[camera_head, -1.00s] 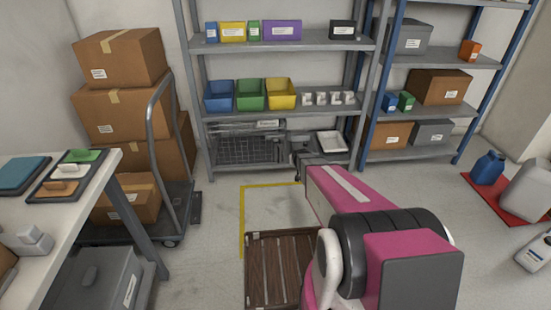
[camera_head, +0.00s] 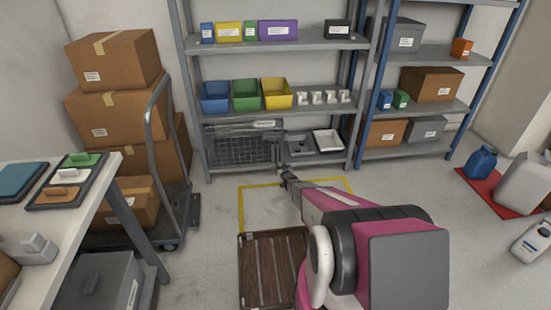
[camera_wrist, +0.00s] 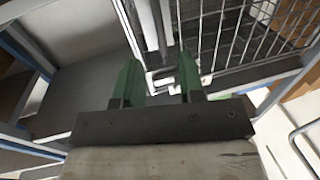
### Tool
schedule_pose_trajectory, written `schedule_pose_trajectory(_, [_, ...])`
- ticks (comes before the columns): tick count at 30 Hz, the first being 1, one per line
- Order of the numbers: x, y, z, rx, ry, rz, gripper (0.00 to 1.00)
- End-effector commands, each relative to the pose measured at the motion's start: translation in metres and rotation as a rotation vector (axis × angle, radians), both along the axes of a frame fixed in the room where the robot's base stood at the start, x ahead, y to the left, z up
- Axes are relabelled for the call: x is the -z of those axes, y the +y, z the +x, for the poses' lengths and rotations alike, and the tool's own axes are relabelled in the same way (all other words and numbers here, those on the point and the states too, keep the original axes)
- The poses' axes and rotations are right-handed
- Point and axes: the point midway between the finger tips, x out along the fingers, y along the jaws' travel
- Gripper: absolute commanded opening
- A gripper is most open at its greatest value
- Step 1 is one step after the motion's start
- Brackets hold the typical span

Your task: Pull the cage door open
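The wire-mesh cage (camera_head: 238,148) sits on the bottom shelf of the grey rack, below the coloured bins. In the wrist view its mesh (camera_wrist: 238,32) fills the upper right, with a light metal handle or latch piece (camera_wrist: 160,82) by the fingertips. My gripper (camera_head: 286,177) is in front of the cage's right end. In the wrist view my gripper (camera_wrist: 158,75) shows two green fingers apart, with the metal piece at the gap between them. I cannot tell whether they touch it. The door looks closed or nearly so; its exact edge is unclear.
A white tray (camera_head: 327,140) and a grey bin (camera_head: 299,146) stand right of the cage. A trolley with boxes (camera_head: 168,205) is at the left. A brown slatted pallet (camera_head: 268,270) lies in front.

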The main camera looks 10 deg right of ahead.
Motion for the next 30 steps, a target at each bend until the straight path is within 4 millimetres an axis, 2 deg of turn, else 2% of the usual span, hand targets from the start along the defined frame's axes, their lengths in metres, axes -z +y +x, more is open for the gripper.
schedule_pose_trajectory(12, [0.002, 0.014, 0.071, 0.0, 0.002, 0.0, 0.36])
schedule_pose_trajectory(15, [0.002, 0.016, 0.083, 0.0, 0.003, -0.001, 0.36])
schedule_pose_trajectory(20, [0.001, 0.018, 0.093, 0.0, 0.003, -0.001, 0.36])
schedule_pose_trajectory(27, [0.0, 0.018, 0.093, 0.001, 0.003, -0.001, 0.36])
schedule_pose_trajectory(29, [0.0, 0.018, 0.093, 0.001, 0.003, -0.001, 0.17])
schedule_pose_trajectory(30, [0.0, 0.018, 0.092, 0.001, 0.003, -0.001, 0.04])
